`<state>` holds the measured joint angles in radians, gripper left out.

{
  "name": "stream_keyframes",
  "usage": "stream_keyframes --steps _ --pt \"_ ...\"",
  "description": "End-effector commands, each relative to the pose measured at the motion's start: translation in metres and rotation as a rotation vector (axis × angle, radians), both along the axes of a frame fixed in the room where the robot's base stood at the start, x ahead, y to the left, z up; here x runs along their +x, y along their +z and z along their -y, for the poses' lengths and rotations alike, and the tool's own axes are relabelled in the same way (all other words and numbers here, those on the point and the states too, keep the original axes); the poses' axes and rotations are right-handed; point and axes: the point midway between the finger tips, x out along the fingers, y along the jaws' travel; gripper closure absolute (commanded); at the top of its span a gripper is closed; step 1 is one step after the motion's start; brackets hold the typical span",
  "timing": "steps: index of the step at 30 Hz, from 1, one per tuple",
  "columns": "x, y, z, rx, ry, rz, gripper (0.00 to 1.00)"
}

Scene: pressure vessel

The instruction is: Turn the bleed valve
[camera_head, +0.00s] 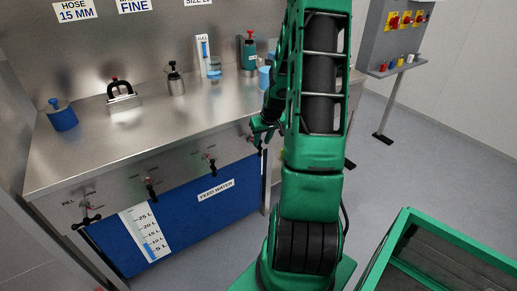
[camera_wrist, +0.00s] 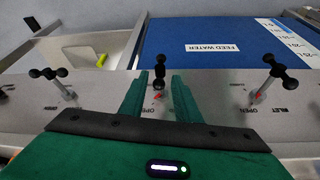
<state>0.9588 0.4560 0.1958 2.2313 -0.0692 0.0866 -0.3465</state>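In the wrist view, one valve handle (camera_wrist: 160,72) stands between the two green fingers of my gripper (camera_wrist: 160,82), with a gap on each side. A red mark and the word OPEN show by its base. I cannot read a bleed label on any valve. In the head view, my gripper (camera_head: 262,130) is at the panel's right end, and the arm partly hides that area.
Another valve (camera_wrist: 49,74) stands left of my fingers in the wrist view, and one near an INLET label (camera_wrist: 270,73) stands right. The bench top (camera_head: 120,140) holds a blue cup (camera_head: 61,114) and other items. A green-framed bin (camera_head: 400,225) is at the lower right.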

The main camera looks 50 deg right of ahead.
Motion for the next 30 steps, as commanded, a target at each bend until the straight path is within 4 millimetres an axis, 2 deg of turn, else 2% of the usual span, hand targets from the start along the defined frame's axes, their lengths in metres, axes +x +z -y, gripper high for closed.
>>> stream_keyframes --steps 6,12,25,26,29,30 --pt "0.011 -0.031 0.004 0.003 0.001 -0.002 0.7" --pt "0.017 -0.048 0.007 0.002 0.0 -0.001 0.7" --pt "0.02 -0.054 0.008 0.0 0.0 -0.001 0.7" --pt "0.02 -0.054 0.008 0.0 0.0 -0.001 0.75" --pt "0.02 -0.054 0.008 0.0 0.0 -0.001 0.99" --pt "0.02 -0.054 0.008 0.0 0.0 -0.001 1.0"
